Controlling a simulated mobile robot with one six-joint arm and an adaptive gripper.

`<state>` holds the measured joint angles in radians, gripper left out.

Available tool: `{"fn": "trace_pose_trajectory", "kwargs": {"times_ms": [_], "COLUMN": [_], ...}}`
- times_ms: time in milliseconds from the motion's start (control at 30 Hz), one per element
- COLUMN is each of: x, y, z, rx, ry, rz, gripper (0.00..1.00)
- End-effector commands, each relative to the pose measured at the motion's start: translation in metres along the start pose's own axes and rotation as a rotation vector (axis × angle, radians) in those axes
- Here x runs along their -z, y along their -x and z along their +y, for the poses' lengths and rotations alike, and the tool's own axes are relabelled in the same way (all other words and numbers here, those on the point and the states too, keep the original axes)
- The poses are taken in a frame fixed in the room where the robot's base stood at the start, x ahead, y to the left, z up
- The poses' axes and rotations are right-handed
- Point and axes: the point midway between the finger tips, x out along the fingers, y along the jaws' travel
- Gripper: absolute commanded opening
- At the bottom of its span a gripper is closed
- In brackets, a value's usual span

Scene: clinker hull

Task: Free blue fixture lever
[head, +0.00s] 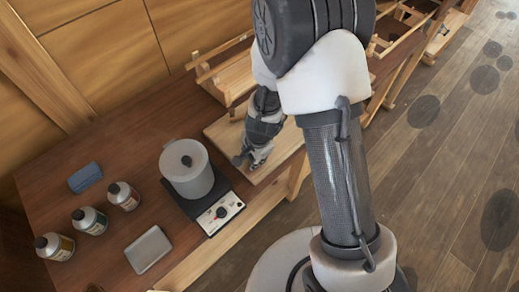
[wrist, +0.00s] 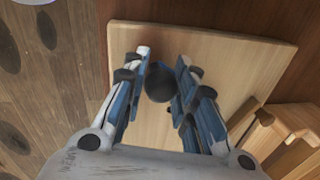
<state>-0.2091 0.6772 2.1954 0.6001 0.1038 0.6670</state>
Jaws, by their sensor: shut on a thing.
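My gripper (head: 248,158) reaches down over a pale wooden board (head: 222,130) on the bench. In the wrist view, its two blue-and-grey fingers (wrist: 168,72) close around the blue fixture lever, of which a dark round knob (wrist: 159,86) and a bit of blue beside it show between the fingers. The lever's base and pivot are hidden by the knob and the fingers, so I cannot tell its angle. The same board (wrist: 225,50) lies beneath in the wrist view. In the head view the lever is mostly hidden by my gripper.
A lidded pot (head: 187,172) stands on a hot plate (head: 220,214) left of the board. Several bottles (head: 90,220), a blue block (head: 85,177) and a grey tray (head: 148,249) lie further left. Wooden frames (head: 228,78) stand behind the board. The floor (head: 450,150) is right of the bench.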

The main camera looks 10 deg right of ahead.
Motion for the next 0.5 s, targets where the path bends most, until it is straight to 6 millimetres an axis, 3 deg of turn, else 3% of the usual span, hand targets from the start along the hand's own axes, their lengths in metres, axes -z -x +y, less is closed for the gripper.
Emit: {"fn": "trace_pose_trajectory", "kwargs": {"times_ms": [500], "x": [-0.0098], "y": [-0.001], "z": [-0.0069], "rx": [0.002], "ry": [-0.104], "rz": [0.02], "gripper": [0.0]}}
